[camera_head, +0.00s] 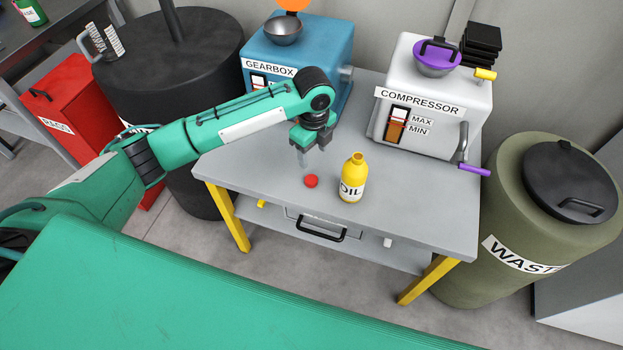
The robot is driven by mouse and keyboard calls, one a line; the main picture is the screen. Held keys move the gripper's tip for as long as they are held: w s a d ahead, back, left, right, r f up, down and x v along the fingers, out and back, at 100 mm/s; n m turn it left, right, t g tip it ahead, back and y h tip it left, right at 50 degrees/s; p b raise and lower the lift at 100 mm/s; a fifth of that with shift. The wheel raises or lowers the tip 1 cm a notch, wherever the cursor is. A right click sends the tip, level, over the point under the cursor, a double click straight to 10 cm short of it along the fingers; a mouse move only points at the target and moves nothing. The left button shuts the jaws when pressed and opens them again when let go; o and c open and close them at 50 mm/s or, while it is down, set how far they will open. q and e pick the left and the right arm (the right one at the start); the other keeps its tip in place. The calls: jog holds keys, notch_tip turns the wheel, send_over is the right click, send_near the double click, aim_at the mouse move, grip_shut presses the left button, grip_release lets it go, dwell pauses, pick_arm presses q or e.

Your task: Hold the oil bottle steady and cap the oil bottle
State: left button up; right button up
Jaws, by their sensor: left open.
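The yellow oil bottle (352,180) stands upright and open-topped on the grey table, its label facing me. A red cap (311,181) lies on the table just left of the bottle, apart from it. My left gripper (303,162) is open and empty, pointing down above the table, a little above and behind the red cap. It is left of the bottle and does not touch it. My right gripper is not in view.
A blue gearbox (310,55) and a white compressor (428,85) stand at the table's back, the compressor with a purple-handled crank (474,168) at its right. A green waste barrel (540,215) stands right of the table (420,205). The tabletop right of the bottle is clear.

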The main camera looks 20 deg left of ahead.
pick_arm(q)
send_over(313, 180)
notch_tip(313, 180, down, 5)
jog(key=shift+s, duration=0.1)
jog(key=shift+f, duration=0.7)
notch_tip(313, 180, down, 5)
jog(key=shift+r, duration=0.2)
jog(key=shift+f, duration=0.2)
jog(key=c, duration=1)
jog(key=shift+c, duration=0.3)
jog(key=shift+r, duration=0.25)
notch_tip(313, 180, up, 19)
jog(key=shift+r, duration=0.2)
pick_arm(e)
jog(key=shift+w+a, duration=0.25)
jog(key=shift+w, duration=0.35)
